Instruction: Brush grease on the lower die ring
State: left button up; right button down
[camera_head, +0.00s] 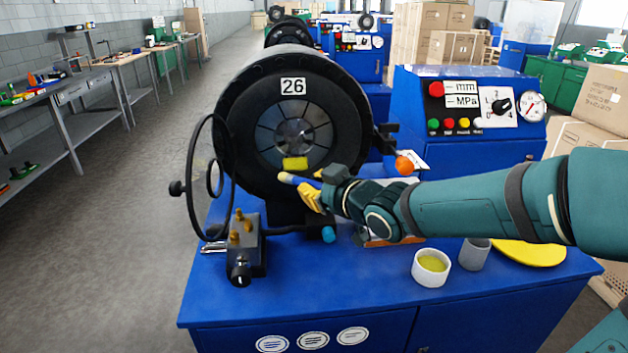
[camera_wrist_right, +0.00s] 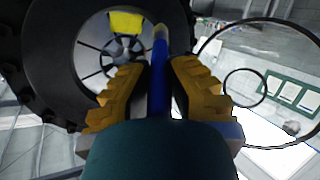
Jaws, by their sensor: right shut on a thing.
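The black crimper head marked 26 (camera_head: 248,100) stands upright on a blue bench. Its segmented grey die ring (camera_head: 318,117) faces me. A yellow patch (camera_head: 295,163) shows at the ring's lower edge, and in the right wrist view (camera_wrist_right: 125,22). My right gripper (camera_head: 310,192) has yellow fingers shut on a blue-handled brush (camera_wrist_right: 158,90). The brush's pale tip (camera_wrist_right: 160,32) points toward the crimper. In the head view the brush end (camera_head: 286,178) is just below and left of the patch; I cannot tell whether it touches anything. My left gripper is not in view.
A white pot with yellow-green grease (camera_head: 431,282), a grey cup (camera_head: 474,255) and a yellow disc (camera_head: 530,254) stand on the blue bench (camera_head: 300,300). A black fitting with brass tips (camera_head: 246,250) and a thin black hoop (camera_head: 190,160) are left. A control panel (camera_head: 470,105) stands behind.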

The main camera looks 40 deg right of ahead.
jog(key=shift+s+a, duration=0.15)
jog(key=shift+s, duration=0.15)
